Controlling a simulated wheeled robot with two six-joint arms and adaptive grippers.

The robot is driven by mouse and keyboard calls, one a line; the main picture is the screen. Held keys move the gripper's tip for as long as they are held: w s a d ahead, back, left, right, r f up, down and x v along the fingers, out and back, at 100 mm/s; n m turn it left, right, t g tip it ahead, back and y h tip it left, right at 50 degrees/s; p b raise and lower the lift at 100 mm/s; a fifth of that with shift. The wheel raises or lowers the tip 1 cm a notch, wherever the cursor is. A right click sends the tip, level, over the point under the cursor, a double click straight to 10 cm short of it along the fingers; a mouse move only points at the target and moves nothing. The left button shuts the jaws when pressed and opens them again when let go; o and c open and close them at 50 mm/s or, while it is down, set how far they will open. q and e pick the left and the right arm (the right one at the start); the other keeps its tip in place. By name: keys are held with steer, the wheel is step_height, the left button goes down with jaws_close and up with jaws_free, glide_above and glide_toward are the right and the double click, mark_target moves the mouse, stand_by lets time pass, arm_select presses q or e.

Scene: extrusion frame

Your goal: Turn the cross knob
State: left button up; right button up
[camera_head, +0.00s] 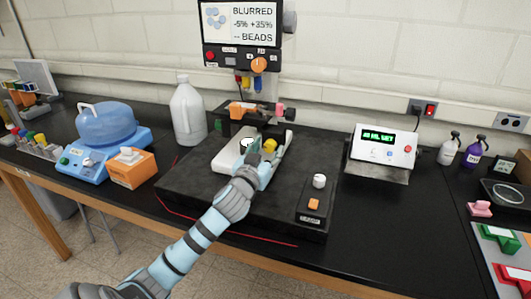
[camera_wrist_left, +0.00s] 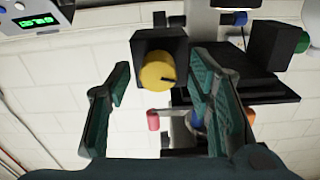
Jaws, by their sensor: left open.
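A round yellow knob (camera_head: 270,146) with a dark mark faces my left gripper on the microscope-like device. In the left wrist view the yellow knob (camera_wrist_left: 158,70) sits on a black block (camera_wrist_left: 143,42); its cross shape cannot be made out. My left gripper (camera_head: 265,150) reaches in from the front. Its two green-padded fingers (camera_wrist_left: 158,82) are open, one on each side of the knob in the picture. I see no clear contact, and the depth gap is hard to judge. My right gripper is not in view.
The device stands on a dark slab (camera_head: 190,190). A screen (camera_head: 240,22) with an orange knob (camera_head: 259,65) hangs behind. A white jug (camera_head: 187,112) is left, a display box (camera_head: 383,147) right. A white knob (camera_head: 319,181) stands at the slab's right.

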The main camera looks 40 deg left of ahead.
arm_select(q)
steer(key=v, duration=1.2)
steer(key=shift+w+d, duration=0.1)
